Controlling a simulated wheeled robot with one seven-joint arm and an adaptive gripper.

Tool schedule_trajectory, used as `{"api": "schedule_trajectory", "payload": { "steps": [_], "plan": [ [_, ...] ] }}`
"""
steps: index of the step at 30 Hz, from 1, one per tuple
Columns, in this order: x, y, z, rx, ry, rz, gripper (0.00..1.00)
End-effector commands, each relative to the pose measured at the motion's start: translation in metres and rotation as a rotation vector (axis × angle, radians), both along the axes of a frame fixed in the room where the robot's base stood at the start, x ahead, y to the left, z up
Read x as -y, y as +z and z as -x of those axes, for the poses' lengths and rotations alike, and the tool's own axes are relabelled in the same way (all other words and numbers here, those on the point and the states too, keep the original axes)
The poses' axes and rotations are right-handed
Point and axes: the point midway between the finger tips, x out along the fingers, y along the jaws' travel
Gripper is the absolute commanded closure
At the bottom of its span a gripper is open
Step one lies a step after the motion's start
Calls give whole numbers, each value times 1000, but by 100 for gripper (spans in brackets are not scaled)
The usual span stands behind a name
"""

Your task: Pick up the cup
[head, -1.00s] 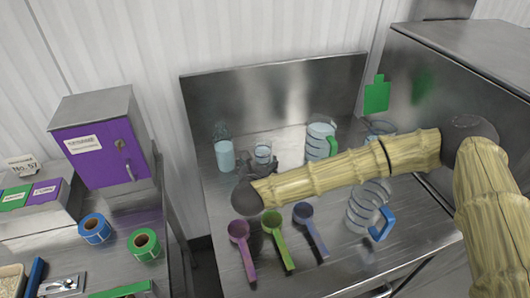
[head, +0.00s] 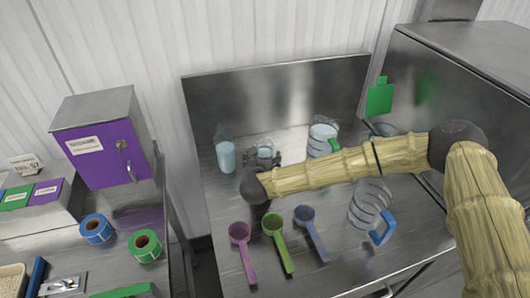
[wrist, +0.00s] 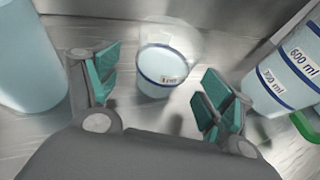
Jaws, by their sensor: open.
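The cup (wrist: 165,65) is a small clear cup with blue bands and a small label. In the wrist view it stands upright ahead of and between my open gripper fingers (wrist: 158,92), and I see no contact. In the head view the cup (head: 264,151) stands at the back of the steel table, just beyond my gripper (head: 264,164). My gripper is dark with teal pads, and nothing is between the pads. My wrist partly hides the gripper in the head view.
A pale blue cylinder (head: 226,157) stands close left of the cup. A green-handled measuring jug (head: 322,140) stands to its right. A steel backsplash (head: 280,95) rises behind.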

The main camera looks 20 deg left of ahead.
Motion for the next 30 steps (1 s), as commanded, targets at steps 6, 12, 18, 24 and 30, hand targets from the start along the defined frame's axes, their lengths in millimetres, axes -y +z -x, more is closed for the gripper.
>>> {"api": "schedule_trajectory", "payload": {
  "steps": [6, 12, 18, 24, 30],
  "plan": [
    [-3, -3, -23, 0, -1, 0, 19],
    [-4, -12, -37, -1, -2, 1, 19],
    [-5, -13, -38, -1, -1, 1, 19],
    [-4, -13, -38, 0, -2, 1, 43],
    [-4, -13, -38, -1, -1, 1, 73]
  ]
}}
